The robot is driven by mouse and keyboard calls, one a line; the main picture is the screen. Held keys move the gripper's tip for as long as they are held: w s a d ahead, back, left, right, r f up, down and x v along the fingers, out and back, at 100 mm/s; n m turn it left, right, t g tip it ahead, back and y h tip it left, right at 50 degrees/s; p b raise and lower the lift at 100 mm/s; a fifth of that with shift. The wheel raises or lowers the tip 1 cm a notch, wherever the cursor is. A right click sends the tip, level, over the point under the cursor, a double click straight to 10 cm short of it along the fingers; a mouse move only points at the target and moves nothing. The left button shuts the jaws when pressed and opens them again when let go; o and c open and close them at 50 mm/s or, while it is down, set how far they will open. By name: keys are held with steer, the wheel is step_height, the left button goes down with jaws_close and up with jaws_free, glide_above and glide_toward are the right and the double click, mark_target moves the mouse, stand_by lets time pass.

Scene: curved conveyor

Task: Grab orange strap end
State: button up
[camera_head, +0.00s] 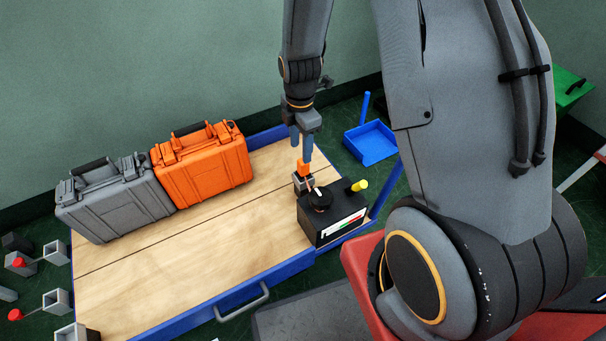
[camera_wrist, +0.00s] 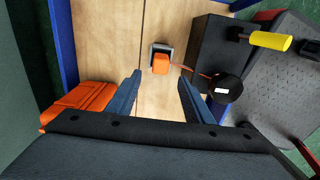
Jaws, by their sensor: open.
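The orange strap end (camera_head: 303,168) stands in a small grey holder (camera_head: 303,183) on the wooden table top, beside a black box (camera_head: 333,213) with a round black knob. In the wrist view the strap end (camera_wrist: 160,64) sits in its holder (camera_wrist: 161,49), and a thin orange strap (camera_wrist: 190,70) runs from it toward the black round part (camera_wrist: 228,88). My gripper (camera_head: 301,158) is above the strap end, fingers pointing down. In the wrist view my gripper's two blue fingers (camera_wrist: 159,76) are apart, with nothing between them that I can see held.
An orange case (camera_head: 205,170) and a grey case (camera_head: 115,200) stand along the table's back left. A yellow handle (camera_head: 359,185) sticks out of the black box. A blue dustpan (camera_head: 371,143) lies on the floor behind. The table's front left is bare wood.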

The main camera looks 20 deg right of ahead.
mark_target(303, 169)
steer(key=f+b, duration=0.1)
steer(key=f, duration=0.4)
steer(key=f+b, duration=0.1)
steer(key=f, duration=0.1)
steer(key=shift+d+f+b, duration=0.3)
steer(key=shift+d, duration=0.1)
steer(key=shift+r, duration=0.1)
jaws_close()
